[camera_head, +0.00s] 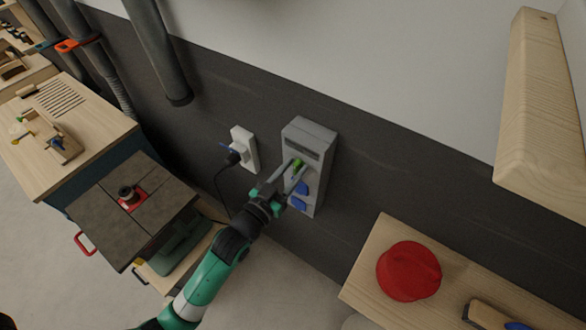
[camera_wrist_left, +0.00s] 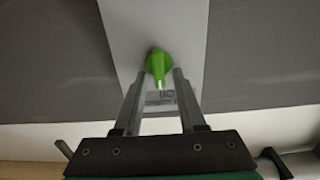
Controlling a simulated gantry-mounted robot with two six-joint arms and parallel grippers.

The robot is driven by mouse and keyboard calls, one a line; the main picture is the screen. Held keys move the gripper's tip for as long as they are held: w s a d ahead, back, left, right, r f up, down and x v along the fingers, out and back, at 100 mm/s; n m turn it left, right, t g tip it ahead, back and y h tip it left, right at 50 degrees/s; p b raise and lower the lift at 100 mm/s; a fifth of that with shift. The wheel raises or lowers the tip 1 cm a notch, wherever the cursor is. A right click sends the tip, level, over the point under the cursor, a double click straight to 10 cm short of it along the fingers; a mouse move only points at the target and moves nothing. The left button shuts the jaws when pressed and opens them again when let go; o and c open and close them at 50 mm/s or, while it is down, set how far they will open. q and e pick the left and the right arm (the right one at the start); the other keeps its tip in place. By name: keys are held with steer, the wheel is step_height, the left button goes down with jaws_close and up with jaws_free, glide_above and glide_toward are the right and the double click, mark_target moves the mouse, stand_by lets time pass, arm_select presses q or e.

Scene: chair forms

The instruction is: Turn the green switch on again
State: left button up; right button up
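The green switch (camera_head: 298,164) is a rotary knob on the front of a grey wall box (camera_head: 312,135), above blue socket covers. In the left wrist view the green knob (camera_wrist_left: 159,66) stands on the pale panel, its narrow end with a white mark pointing toward the bottom of the picture. My left gripper (camera_head: 294,170) is at the box front. In the left wrist view its fingers (camera_wrist_left: 161,76) are apart, one on each side of the knob, with narrow gaps showing. How deep the knob sits between them is hard to tell. My right gripper is not in view.
A white wall socket (camera_head: 244,148) with a plug and black cable is left of the box. A machine table (camera_head: 95,215) stands at left. A wooden bench with a red round object (camera_head: 408,271) is at lower right. A wooden beam (camera_head: 540,110) juts in at upper right.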

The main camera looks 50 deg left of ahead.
arm_select(q)
jaws_close()
steer(key=shift+m, duration=0.4)
steer(key=m+p, duration=0.1)
steer(key=m, duration=0.2)
steer(key=shift+d+m+p, duration=0.2)
steer(key=shift+m+p, duration=0.15)
steer(key=shift+m, duration=0.05)
steer(key=m+p, duration=0.1)
steer(key=m, duration=0.3)
steer(key=shift+d+f+p, duration=0.1)
steer(key=shift+d+p, duration=0.1)
steer(key=shift+p, duration=0.1)
steer(key=m, duration=0.3)
steer(key=m+p, duration=0.1)
steer(key=m, duration=0.2)
steer(key=f+m+p, duration=0.1)
steer(key=m, duration=0.2)
steer(key=shift+w+d, duration=0.1)
steer(key=shift+d, duration=0.05)
steer(key=shift+m, duration=0.3)
